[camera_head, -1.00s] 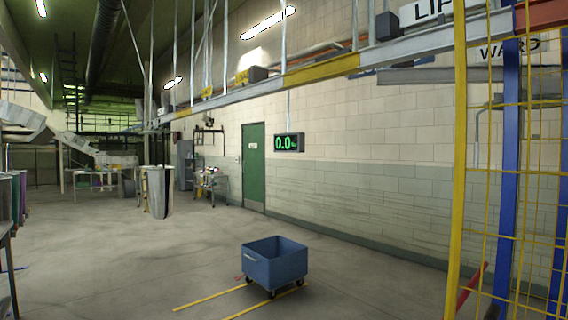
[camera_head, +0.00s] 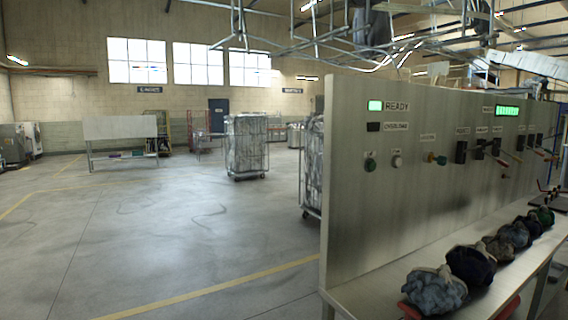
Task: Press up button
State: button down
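A grey metal control panel (camera_head: 400,210) fills the right of the view. It has a lit green READY lamp (camera_head: 375,105) and a dark, unlit indicator (camera_head: 373,127) below it. Under these are a green round button (camera_head: 370,165) and a pale round button (camera_head: 397,160). The small labels are too blurred to read, so I cannot tell which control is the up button. My gripper is not in view.
A pale bench (camera_head: 375,297) runs along the panel's foot and carries several bundled bags (camera_head: 436,290). Wheeled cage trolleys (camera_head: 246,147) stand behind and left of the panel. The floor (camera_head: 150,230) at left is open, with yellow lines.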

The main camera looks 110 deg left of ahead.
aim_at(372, 165)
jog(key=u, duration=2.85)
